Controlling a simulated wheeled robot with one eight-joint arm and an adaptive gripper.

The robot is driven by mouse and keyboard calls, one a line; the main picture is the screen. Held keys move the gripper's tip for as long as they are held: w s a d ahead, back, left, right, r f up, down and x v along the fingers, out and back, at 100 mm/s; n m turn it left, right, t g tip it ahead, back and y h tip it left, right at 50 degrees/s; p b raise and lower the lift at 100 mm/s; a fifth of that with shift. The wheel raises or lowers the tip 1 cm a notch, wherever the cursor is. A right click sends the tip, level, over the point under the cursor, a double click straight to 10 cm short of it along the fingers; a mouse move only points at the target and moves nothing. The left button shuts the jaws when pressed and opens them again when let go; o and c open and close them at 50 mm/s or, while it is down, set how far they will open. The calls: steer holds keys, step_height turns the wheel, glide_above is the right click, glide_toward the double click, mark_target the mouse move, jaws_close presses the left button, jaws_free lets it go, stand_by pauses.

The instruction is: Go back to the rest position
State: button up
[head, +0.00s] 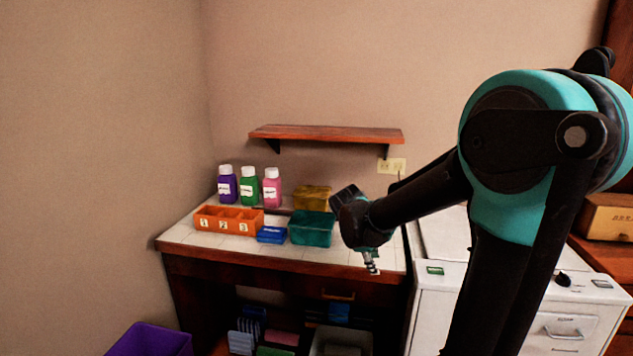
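My arm rises at the right of the head view and reaches left over the counter's right end. My gripper (371,263) points down in front of the counter's right part, beside the teal bin. Nothing shows hanging from it. Its fingers are too small to tell whether they are open or shut.
On the tiled counter (340,257) stand purple (228,186), green (249,188) and pink (271,190) bottles, an orange numbered tray (229,220), a blue box (271,234), a teal bin (311,229) and a yellow bin (312,197). A wooden shelf (330,133) hangs above. A white appliance (433,311) stands right.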

steer(key=s+d+f+m+y, duration=0.1)
steer(key=s+f+m+y, duration=0.1)
steer(key=s+f+m, duration=0.2)
steer(key=s+d+f+m+y, duration=0.1)
steer(key=s+f+m, duration=0.4)
steer(key=s+m, duration=0.6)
steer(key=shift+s+d+f+y, duration=0.3)
steer(key=shift+s+y, duration=0.4)
steer(key=shift+s, duration=0.85)
